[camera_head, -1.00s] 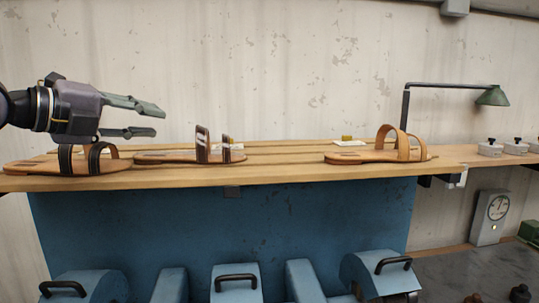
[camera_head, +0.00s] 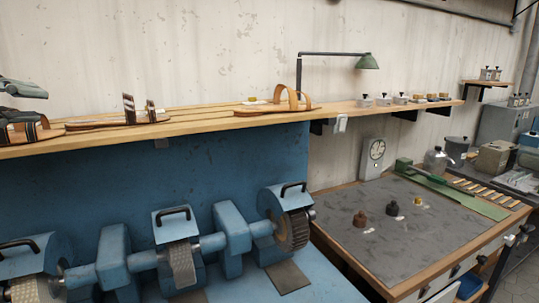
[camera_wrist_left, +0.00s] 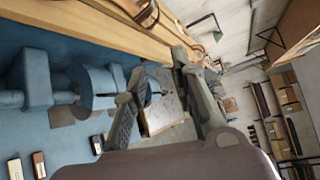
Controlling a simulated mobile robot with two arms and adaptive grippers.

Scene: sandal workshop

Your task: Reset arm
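My left gripper (camera_head: 22,88) shows only partly at the left edge of the head view, above the shelf. In the left wrist view its two fingers (camera_wrist_left: 157,70) are spread apart with nothing between them. Three tan sandals rest on the wooden shelf (camera_head: 200,124). The left sandal (camera_head: 22,128), with dark straps, is cut off by the picture edge and lies below my gripper. The middle sandal (camera_head: 120,119) has striped straps. The right sandal (camera_head: 285,105) has a plain tan strap. My right gripper is not in view.
Blue grinding machines with wheels (camera_head: 293,230) stand below the shelf. A green lamp (camera_head: 367,62) stands on the shelf. To the right is a grey-topped workbench (camera_head: 400,235) with two small dark knobbed objects, a dial scale (camera_head: 372,158) and a glass bottle (camera_head: 435,160).

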